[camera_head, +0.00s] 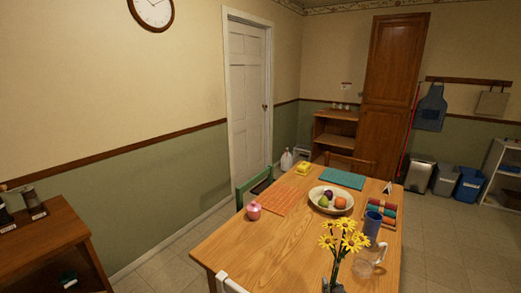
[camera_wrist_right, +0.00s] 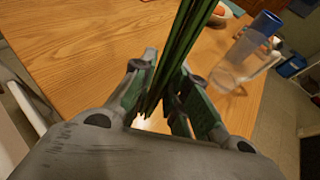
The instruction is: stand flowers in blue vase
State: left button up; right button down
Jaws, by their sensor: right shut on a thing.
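Yellow flowers (camera_head: 344,238) stand upright in the grasp of my right gripper (camera_head: 333,284) at the table's near edge. In the right wrist view my right gripper (camera_wrist_right: 168,98) is shut around their green stems (camera_wrist_right: 186,45). The blue vase (camera_head: 372,224) stands on the table behind and to the right of the blossoms, apart from them. It also shows in the right wrist view (camera_wrist_right: 264,25), beyond a clear glass pitcher (camera_wrist_right: 236,63). The stems' lower ends are hidden in the head view. My left gripper is not in view.
The clear pitcher (camera_head: 364,268) stands close to the right of the flowers, in front of the vase. A fruit bowl (camera_head: 314,199), a rack of coloured rolls (camera_head: 389,212) and a pink object (camera_head: 254,211) are on the table (camera_head: 265,250). The table's left front is clear.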

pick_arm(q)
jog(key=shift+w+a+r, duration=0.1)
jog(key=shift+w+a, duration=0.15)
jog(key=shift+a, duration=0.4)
pick_arm(e)
jog(key=shift+s+d+f, duration=0.1)
jog(key=shift+s+f, duration=0.8)
jog(key=shift+f, duration=0.25)
